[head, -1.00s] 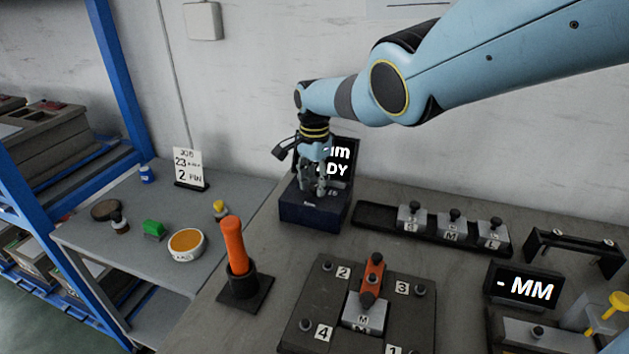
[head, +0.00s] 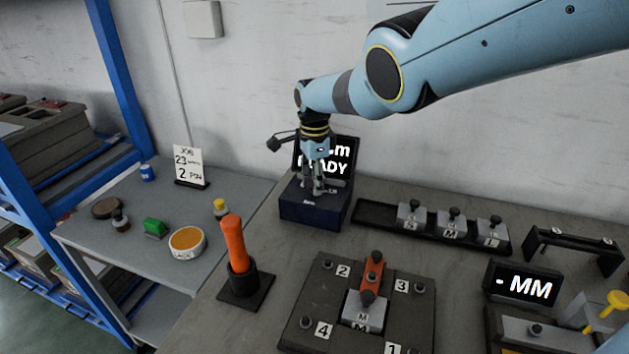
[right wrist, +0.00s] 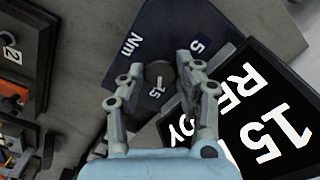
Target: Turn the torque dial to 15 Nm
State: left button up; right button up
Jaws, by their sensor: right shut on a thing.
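The torque unit is a dark blue box (head: 308,212) at the back of the bench, with a black display (head: 340,180) behind it. In the right wrist view the display (right wrist: 265,125) shows a large 15 and part of READY, and a gripper finger hides the rest. My right gripper (head: 317,190) points down over the box. In the right wrist view its two fingers (right wrist: 160,78) are shut on the round dark dial (right wrist: 158,72), one on each side. "Nm" is printed on the box face and a "15" mark lies by the dial. My left gripper is not in view.
A black rack (head: 375,216) with several grey blocks stands right of the box. An orange-handled tool (head: 233,240) stands in a holder in front. A fixture plate (head: 325,275) and a display reading "- MM" (head: 525,286) lie nearer. A job card (head: 188,163) stands on the left table.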

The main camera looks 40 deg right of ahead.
jog(key=shift+w+d+r, duration=0.1)
jog(key=shift+w+r, duration=0.05)
jog(key=shift+r, duration=0.05)
jog(key=o, duration=0.8)
jog(key=shift+o, duration=0.5)
jog(key=shift+f, duration=0.1)
notch_tip(320, 180, up, 12)
